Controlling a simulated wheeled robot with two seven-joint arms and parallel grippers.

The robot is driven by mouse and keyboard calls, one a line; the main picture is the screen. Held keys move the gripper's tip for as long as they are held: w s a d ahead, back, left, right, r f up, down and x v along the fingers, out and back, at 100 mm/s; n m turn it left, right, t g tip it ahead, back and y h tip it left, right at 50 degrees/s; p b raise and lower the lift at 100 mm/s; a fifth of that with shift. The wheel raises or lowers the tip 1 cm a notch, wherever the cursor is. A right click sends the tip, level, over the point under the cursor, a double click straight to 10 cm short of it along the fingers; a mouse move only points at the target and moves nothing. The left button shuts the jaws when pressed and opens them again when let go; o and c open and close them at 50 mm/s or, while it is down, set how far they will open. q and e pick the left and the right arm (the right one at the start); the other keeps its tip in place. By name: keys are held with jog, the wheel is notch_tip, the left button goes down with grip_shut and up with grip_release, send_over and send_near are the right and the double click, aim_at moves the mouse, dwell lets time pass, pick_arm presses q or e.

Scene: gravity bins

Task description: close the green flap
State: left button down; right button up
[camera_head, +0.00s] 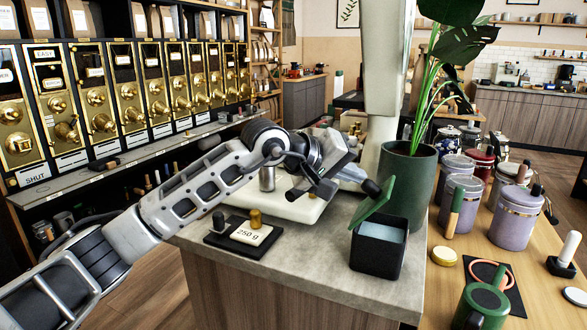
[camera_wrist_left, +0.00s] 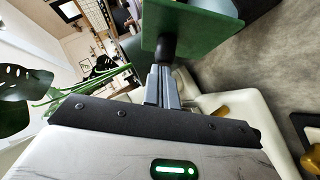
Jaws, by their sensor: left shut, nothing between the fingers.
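The green flap (camera_head: 374,202) stands tilted open on the top left edge of a black box (camera_head: 378,258), whose pale blue-grey inside shows. In the left wrist view the flap (camera_wrist_left: 205,22) fills the top, with a dark round knob (camera_wrist_left: 166,46) at its face. My left gripper (camera_head: 354,179) is on the flap's outer side, left of the box. Its fingers (camera_wrist_left: 162,84) are shut with nothing between them and point at the knob. I cannot tell whether they touch it. My right gripper is not in view.
The box stands near the counter's (camera_head: 325,255) right edge. A dark scale (camera_head: 243,236) reading 250 g with a brass weight lies to its left. A green plant pot (camera_head: 408,180) stands close behind. Lilac canisters (camera_head: 461,202) crowd the wooden table at right.

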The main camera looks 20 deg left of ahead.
aim_at(387, 189)
pick_arm(q)
jog(key=d+m+y, duration=0.1)
jog(key=d+y, duration=0.1)
jog(key=d, duration=0.1)
jog(key=shift+d+f+m+g+y, duration=0.1)
jog(key=shift+d+m+g+y, duration=0.2)
jog(key=shift+m+y, duration=0.1)
jog(key=d+y, duration=0.1)
jog(key=d+f+m+y, duration=0.1)
jog(key=shift+d+f+y+b, duration=0.2)
jog(key=shift+d+y+b, duration=0.1)
jog(key=shift+d+b, duration=0.1)
jog(key=shift+d+f+b, duration=0.4)
jog(key=shift+d+f, duration=0.05)
jog(key=shift+d+f+b, duration=0.3)
jog(key=shift+d+b, duration=0.15)
jog(key=shift+d, duration=0.05)
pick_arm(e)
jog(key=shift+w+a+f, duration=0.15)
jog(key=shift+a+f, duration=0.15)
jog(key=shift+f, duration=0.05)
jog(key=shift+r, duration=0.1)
pick_arm(q)
jog(key=shift+r, duration=0.1)
